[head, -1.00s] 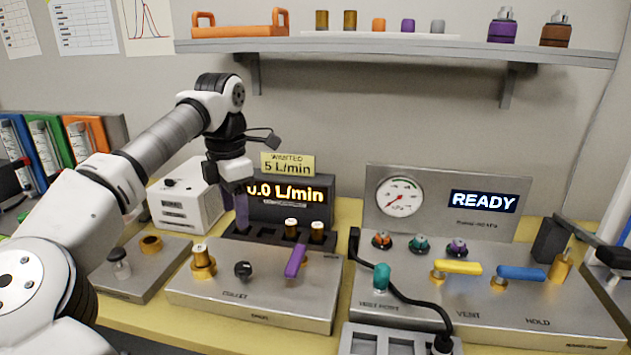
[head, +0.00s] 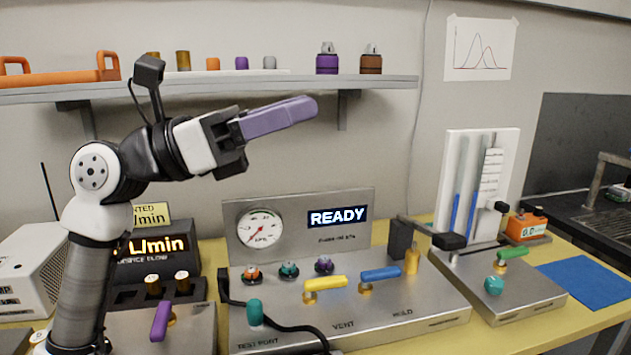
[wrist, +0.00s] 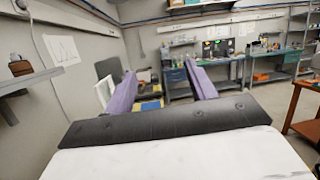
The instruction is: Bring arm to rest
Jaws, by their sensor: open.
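My gripper (head: 305,108) is raised in front of the wall, level with the shelf's lower edge and above the pressure-gauge panel (head: 375,215). It points to the right, tilted slightly up. In the wrist view my gripper (wrist: 163,78) shows two purple fingers spread apart with nothing between them. In the head view one finger largely hides the other. My arm bends at the elbow, left of the gauge panel, and its lower link hides part of the flow display (head: 160,245).
A wall shelf (head: 390,88) holds bottles and small parts close behind the gripper. Below are the valve bench with yellow (head: 325,283) and blue (head: 380,274) levers and a column unit (head: 480,185). The wrist view shows open room ahead and farther benches (wrist: 235,80).

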